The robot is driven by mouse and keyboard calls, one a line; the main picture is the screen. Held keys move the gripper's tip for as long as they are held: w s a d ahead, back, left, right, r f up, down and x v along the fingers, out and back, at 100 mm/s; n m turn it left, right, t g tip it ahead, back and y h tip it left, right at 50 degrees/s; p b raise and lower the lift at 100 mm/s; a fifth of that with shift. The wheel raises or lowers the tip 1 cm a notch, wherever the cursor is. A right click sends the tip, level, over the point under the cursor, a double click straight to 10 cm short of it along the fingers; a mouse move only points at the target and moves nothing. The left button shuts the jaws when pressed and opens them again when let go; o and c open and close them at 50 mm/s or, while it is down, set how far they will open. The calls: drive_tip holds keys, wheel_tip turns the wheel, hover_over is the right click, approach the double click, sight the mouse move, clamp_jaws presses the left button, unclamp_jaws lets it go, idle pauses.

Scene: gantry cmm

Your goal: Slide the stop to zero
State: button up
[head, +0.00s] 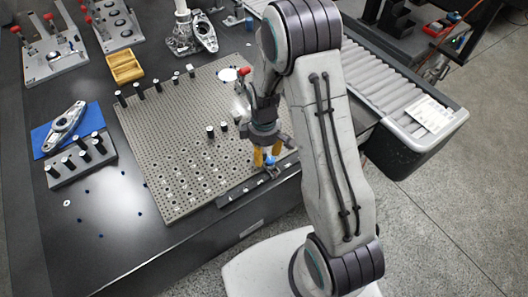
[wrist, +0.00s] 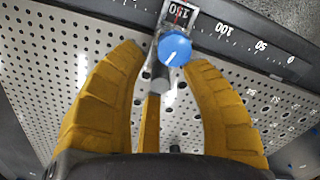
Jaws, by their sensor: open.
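The stop is a small slide with a round blue knob (wrist: 174,48) and a clear window with a red line, over about 150 on the scale. The knob also shows in the head view (head: 270,163). The black scale rail (wrist: 245,42) runs along the plate's front edge, with 100, 50 and 0 to the right of the stop in the wrist view. My gripper (wrist: 166,62) is open, its yellow fingers on either side of the knob, with visible gaps. A grey post (wrist: 159,80) stands below the knob between the fingers. Contact cannot be told.
A perforated plate (head: 150,150) with several black-and-white pegs lies behind the rail. A grey peg block (head: 82,168) and a blue mat (head: 90,117) are at left. A roller conveyor (head: 375,75) is at right.

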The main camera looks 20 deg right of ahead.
drive_tip(key=shift+f, duration=0.2)
drive_tip(key=shift+c, duration=0.2)
clamp_jaws()
idle(0.4)
